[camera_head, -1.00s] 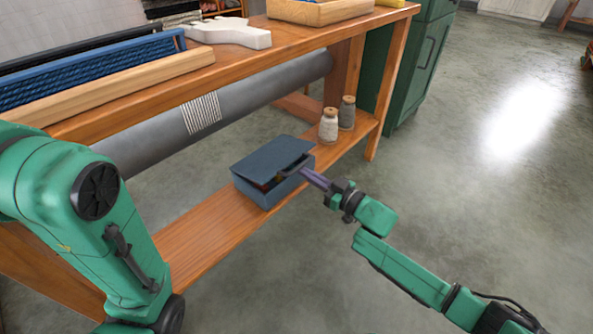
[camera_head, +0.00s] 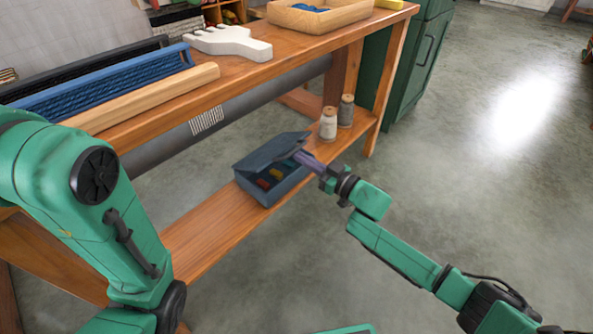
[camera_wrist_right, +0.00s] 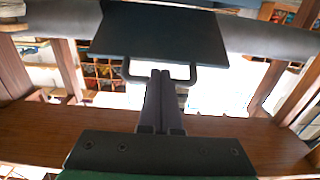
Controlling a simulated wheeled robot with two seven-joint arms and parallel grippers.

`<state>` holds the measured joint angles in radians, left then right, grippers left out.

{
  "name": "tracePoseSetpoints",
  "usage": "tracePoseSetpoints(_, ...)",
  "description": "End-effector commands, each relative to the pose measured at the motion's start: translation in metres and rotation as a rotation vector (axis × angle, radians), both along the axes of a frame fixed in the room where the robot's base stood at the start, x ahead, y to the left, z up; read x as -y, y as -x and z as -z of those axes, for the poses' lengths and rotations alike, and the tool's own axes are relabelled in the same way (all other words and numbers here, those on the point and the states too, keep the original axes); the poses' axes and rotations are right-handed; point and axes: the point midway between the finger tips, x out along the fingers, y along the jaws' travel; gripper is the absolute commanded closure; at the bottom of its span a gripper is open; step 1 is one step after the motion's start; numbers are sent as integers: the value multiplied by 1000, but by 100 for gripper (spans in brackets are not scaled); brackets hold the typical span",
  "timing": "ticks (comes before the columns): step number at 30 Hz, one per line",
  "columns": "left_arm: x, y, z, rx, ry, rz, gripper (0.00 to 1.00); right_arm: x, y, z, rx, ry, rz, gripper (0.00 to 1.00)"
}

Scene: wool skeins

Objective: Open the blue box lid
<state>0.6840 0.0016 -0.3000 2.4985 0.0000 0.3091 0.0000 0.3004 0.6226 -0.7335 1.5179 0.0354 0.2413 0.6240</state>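The blue box (camera_head: 286,190) sits on the low wooden shelf under the bench. Its lid (camera_head: 272,151) is tilted up, partly open, and coloured skeins (camera_head: 264,183), red and yellow among them, show inside. My right gripper (camera_head: 300,157) is at the lid's raised edge. In the right wrist view the lid (camera_wrist_right: 160,35) is a dark panel with a loop handle (camera_wrist_right: 130,77). The right fingers (camera_wrist_right: 160,75) are together across the middle of the handle and look shut on it; they hide that part. My left arm is at the left, its gripper out of view.
Two thread spools, one white (camera_head: 328,124) and one grey (camera_head: 346,111), stand on the shelf right of the box. The bench top (camera_head: 262,71) overhangs behind, with a grey roller (camera_head: 205,122) beneath. Floor in front is clear.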

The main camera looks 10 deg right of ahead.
Motion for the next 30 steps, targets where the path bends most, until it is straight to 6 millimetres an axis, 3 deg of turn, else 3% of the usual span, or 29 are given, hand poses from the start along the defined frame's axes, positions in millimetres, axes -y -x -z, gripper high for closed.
tracePoseSetpoints(7, 0, 0, -1, 0, 0, 0, 50, -1, 0, -1, 1, -1, 0, 100)
tracePoseSetpoints(24, 0, 0, -32, 0, 0, 0, 50, -16, -18, -41, 1, -2, -1, 100)
tracePoseSetpoints(30, 0, 0, -32, 0, 0, 0, 50, -17, -20, -42, -1, -1, 0, 100)
